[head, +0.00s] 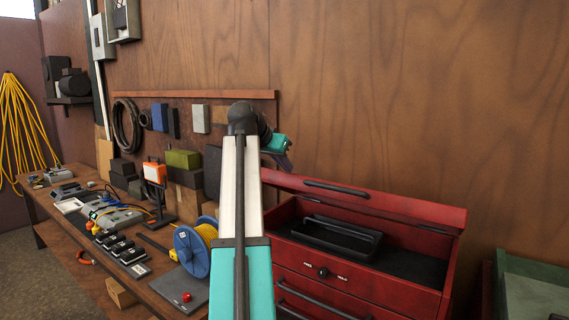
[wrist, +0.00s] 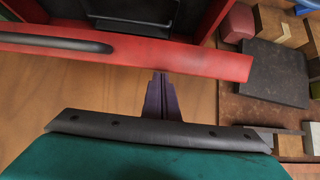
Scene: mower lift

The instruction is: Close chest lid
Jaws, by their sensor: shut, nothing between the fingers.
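The red chest (head: 395,290) stands at the right in the head view with its lid (head: 420,208) raised and its inside showing. A dark handle (head: 336,187) runs along the lid's edge; it also shows at the left in the wrist view (wrist: 55,41). My gripper (head: 288,164) is at the lid's upper left end. In the wrist view, its purple fingers (wrist: 161,78) are shut and empty, with the tips at the edge of the red lid (wrist: 195,62), on the side of the wooden wall. I cannot tell whether they touch it.
A black tray (head: 337,240) sits inside the chest. A workbench (head: 140,295) with a blue cable reel (head: 190,252), boxes and tools stands to the left. The wooden wall (head: 420,90) rises behind the chest. A green case (head: 530,290) is at the right.

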